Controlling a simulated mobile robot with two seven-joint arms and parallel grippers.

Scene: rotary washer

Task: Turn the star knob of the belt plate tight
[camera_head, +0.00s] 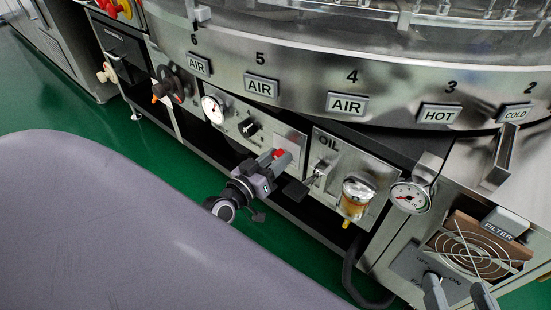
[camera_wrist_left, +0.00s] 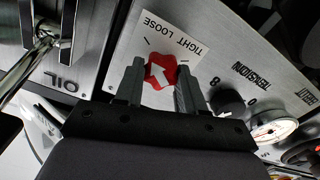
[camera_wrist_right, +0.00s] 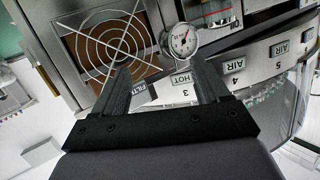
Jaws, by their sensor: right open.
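The red star knob (camera_wrist_left: 160,71) sits on the belt plate (camera_wrist_left: 125,62), with a white arrow on its face pointing to the upper left in the left wrist view. A TIGHT/LOOSE label (camera_wrist_left: 174,35) is beside it. My left gripper (camera_head: 277,156) is at the plate in the head view. In the left wrist view its fingers (camera_wrist_left: 158,84) lie on either side of the knob, closed up against it. The knob shows only as a bit of red in the head view (camera_head: 279,153). My right gripper (camera_wrist_right: 163,88) is open and empty near the filter fan; its fingertips (camera_head: 457,293) show at the lower right.
An OIL plate with a lever (camera_head: 318,172) and an amber oil cup (camera_head: 355,198) is right of my left gripper. A TENSION dial (camera_wrist_left: 228,102) and a gauge (camera_head: 213,109) lie on its other side. The round machine rim (camera_head: 300,85) overhangs the panels. A fan guard (camera_head: 470,250) is at right.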

